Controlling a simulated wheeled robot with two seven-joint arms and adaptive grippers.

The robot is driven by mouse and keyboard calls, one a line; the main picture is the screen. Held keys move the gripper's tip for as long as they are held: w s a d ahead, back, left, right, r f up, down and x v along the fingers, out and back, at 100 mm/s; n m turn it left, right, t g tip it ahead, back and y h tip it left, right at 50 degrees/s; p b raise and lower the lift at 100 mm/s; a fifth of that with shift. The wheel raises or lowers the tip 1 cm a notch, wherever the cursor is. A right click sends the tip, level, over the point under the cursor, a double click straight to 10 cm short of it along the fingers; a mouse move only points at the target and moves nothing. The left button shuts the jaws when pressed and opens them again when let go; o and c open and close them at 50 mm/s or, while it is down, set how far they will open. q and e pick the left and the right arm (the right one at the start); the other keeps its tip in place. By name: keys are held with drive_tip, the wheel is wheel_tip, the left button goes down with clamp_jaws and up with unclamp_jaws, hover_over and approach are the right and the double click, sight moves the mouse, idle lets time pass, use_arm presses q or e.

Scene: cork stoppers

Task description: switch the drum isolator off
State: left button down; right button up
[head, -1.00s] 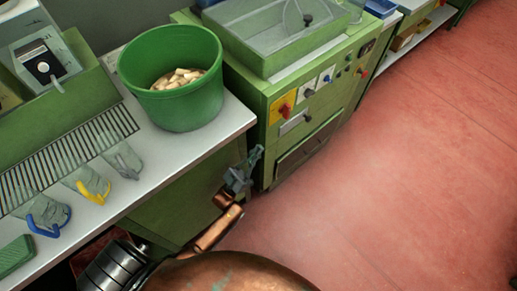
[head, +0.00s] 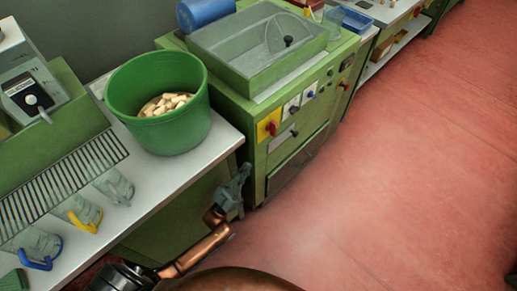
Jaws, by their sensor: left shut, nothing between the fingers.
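The drum isolator appears to be the red rotary knob on a yellow plate (head: 266,130) on the front of the green machine (head: 258,100). The exact angle of its red handle is too small to read. My left gripper (head: 244,172), grey on a copper-coloured arm, is shut and empty. It is below and left of the isolator in the picture, by the machine's lower left front corner, apart from the knob. My right gripper is not in view.
Beside the isolator are a dark knob on a white plate (head: 292,108) and a blue knob (head: 310,95). A green bucket of corks (head: 150,88) stands on the white bench (head: 226,138) at the left, with several jugs. The red floor (head: 400,170) at right is clear.

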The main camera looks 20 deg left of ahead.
sight(272, 132)
use_arm(q)
drive_tip(key=x, duration=0.4)
drive_tip(key=w+f+b+x, duration=0.1)
drive_tip(key=x, duration=0.6)
drive_tip(key=shift+w+d+f+b, duration=0.1)
drive_tip(key=shift+w+d+b, duration=0.25)
drive_tip(key=shift+w, duration=0.15)
drive_tip(key=shift+w+d, duration=0.2)
drive_tip(key=shift+w, duration=0.25)
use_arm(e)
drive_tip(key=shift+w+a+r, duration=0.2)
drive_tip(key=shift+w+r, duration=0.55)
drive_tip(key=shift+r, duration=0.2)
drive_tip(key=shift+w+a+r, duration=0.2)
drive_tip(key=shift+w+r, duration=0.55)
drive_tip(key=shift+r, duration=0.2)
